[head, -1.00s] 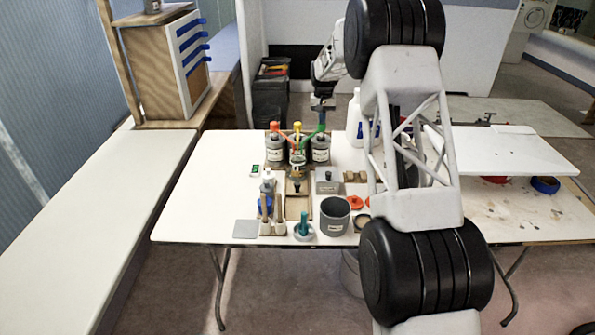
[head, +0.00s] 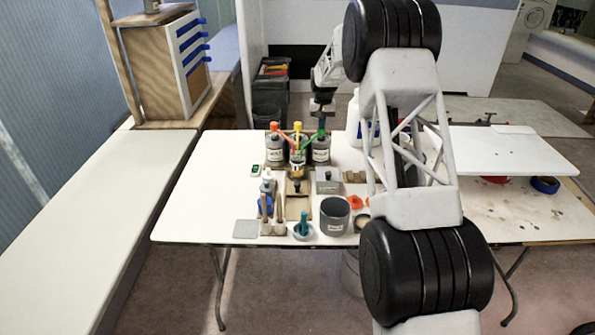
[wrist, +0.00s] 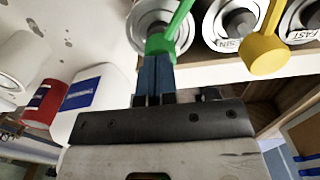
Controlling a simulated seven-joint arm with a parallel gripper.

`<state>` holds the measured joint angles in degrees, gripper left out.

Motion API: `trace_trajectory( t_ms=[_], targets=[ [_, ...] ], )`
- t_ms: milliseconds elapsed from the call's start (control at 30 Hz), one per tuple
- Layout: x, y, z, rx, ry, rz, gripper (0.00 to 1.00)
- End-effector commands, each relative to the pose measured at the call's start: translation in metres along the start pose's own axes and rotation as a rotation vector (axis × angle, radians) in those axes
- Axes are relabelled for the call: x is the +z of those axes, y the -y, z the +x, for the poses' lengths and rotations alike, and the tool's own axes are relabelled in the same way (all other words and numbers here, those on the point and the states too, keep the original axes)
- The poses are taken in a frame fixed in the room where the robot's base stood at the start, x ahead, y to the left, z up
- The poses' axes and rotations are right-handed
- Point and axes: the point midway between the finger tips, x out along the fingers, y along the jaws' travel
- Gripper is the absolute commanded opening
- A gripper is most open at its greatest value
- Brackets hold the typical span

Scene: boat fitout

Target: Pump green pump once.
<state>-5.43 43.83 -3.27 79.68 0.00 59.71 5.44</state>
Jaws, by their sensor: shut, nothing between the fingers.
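The green pump (head: 320,134) tops the right one of the grey labelled bottles at the back of the table. Its spout slants down to the left. My gripper (head: 320,117) is directly above it, pointing down, with its fingers closed together. In the wrist view, the fingertips (wrist: 154,58) meet the green pump head (wrist: 160,43) and appear to touch it. Nothing shows between the fingers. The pump head sits low, near its bottle's collar. The pump's stem is mostly hidden.
A yellow pump (head: 297,126) and a red pump (head: 273,127) stand close to the left. A white jug (head: 353,117) is close on the right. A grey cup (head: 334,215), cans and brushes occupy the table front. The table's left side is clear.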

Motion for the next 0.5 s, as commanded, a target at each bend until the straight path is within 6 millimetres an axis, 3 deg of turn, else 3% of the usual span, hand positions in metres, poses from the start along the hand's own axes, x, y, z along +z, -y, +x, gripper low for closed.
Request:
trace_trajectory(
  t_ms=[500],
  targets=[
    [0.0005, -0.0001, 0.0054, 0.000, 0.002, 0.000, 0.00]
  ],
)
